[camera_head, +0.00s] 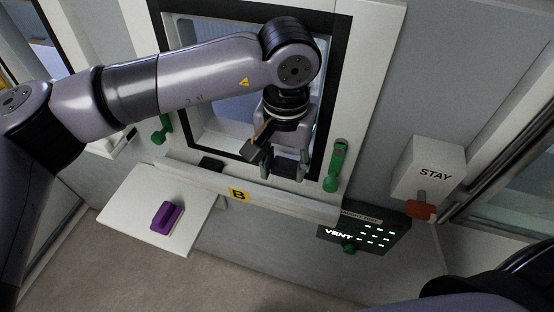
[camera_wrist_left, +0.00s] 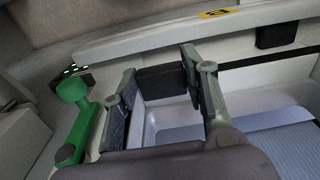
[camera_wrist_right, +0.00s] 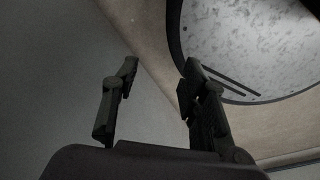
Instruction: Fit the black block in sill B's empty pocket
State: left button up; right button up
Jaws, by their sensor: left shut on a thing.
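Sill B (camera_head: 285,206) is the pale ledge under the window, with a yellow B label (camera_head: 238,196) on its front. My left gripper (camera_head: 283,168) is over the right part of this sill, in front of the window. In the left wrist view it is shut on the black block (camera_wrist_left: 162,82), which sits between its fingers beside the sill. I cannot tell whether the block touches the sill or a pocket; the pocket under it is hidden. A second black block (camera_wrist_left: 275,36) sits along the sill and also shows in the head view (camera_head: 210,163). My right gripper (camera_wrist_right: 158,85) is open and empty.
A green handle (camera_head: 336,165) stands close right of my left gripper; another (camera_head: 160,128) is at the window's left. A white shelf (camera_head: 130,205) holds a purple block (camera_head: 167,218). A VENT panel (camera_head: 385,240) and a STAY box (camera_head: 425,172) with a red knob are at right.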

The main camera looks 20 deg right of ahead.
aim_at(284, 189)
pick_arm(q)
jog(key=shift+f, duration=0.3)
jog(key=shift+f+b, duration=0.3)
jog(key=shift+f, duration=0.5)
jog(key=shift+f+b, duration=0.3)
jog(key=shift+f, duration=0.15)
jog(key=shift+f+b, duration=0.4)
jog(key=shift+b, duration=0.05)
jog(key=shift+f+b, duration=0.45)
jog(key=shift+b, duration=0.2)
jog(key=shift+s+a+f+b, duration=0.1)
jog(key=shift+s+f+b, duration=0.15)
jog(key=shift+f+b, duration=0.35)
jog(key=shift+s+a+f+b, duration=0.1)
jog(key=shift+s+f+b, duration=0.1)
jog(key=shift+f+b, duration=0.35)
jog(key=shift+w+f, duration=0.15)
jog(key=shift+w, duration=0.15)
jog(key=shift+w+d, duration=0.1)
jog(key=shift+w, duration=0.05)
jog(key=shift+c, duration=0.8)
jog(key=shift+s+d, duration=0.15)
jog(key=shift+s, duration=0.05)
pick_arm(e)
notch_tip(284, 189, down, 6)
jog(key=s, duration=0.2)
jog(key=shift+s+a, duration=0.2)
